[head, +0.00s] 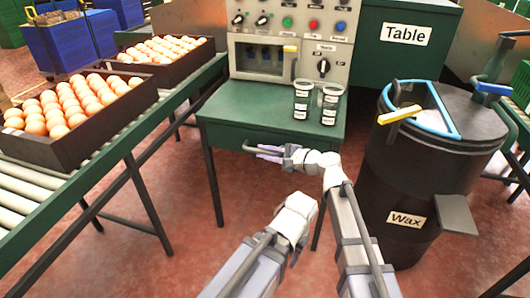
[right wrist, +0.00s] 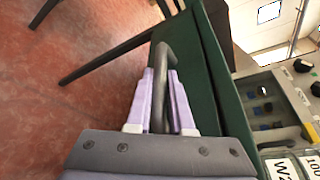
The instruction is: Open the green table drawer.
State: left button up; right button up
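The green table (head: 230,135) stands in the middle of the head view. Its drawer front faces me, and no gap shows around it. A dark bar handle (head: 251,149) runs along that front. My right gripper (head: 271,153) is at the handle.
A black wax barrel (head: 405,180) stands close on the right. A roller conveyor (head: 190,92) with egg trays (head: 105,125) runs on the left. Red floor in front is clear.

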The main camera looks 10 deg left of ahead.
grip_shut()
jog(key=shift+s, duration=0.15)
dwell(0.9)
